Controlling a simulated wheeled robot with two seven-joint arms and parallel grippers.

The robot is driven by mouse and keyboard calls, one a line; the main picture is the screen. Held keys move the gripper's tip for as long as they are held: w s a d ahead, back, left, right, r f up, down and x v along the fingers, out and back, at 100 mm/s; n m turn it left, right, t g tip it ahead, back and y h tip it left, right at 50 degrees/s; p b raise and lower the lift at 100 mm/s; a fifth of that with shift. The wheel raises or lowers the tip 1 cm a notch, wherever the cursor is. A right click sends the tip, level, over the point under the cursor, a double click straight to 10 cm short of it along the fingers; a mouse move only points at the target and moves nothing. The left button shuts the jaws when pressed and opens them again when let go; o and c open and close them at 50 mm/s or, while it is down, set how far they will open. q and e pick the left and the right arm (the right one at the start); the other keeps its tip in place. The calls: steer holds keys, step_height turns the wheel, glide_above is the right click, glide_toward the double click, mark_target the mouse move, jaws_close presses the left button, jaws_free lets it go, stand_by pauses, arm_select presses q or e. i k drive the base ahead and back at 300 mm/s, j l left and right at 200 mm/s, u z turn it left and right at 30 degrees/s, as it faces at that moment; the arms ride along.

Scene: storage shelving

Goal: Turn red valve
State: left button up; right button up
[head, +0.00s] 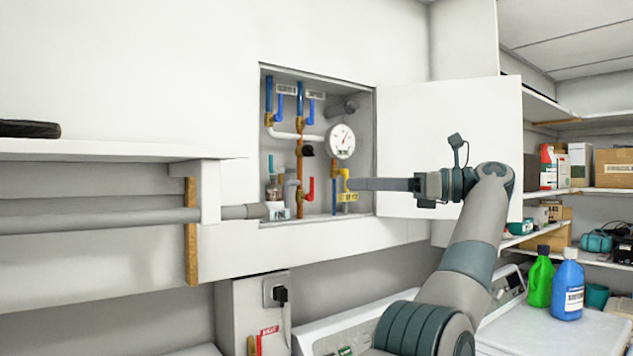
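The red valve handle (309,189) is inside the open wall cabinet (365,150), on the lower part of a copper-coloured pipe (299,160).
Blue handles, a round gauge (341,141) and several pipes crowd the cabinet. A shelf (110,150) and a grey pipe (120,220) are on the left. Green (539,278) and blue (568,286) bottles stand at the lower right.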

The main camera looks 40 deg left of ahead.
mark_target(310, 196)
steer(key=i+j, duration=0.7)
steer(key=i, duration=0.2)
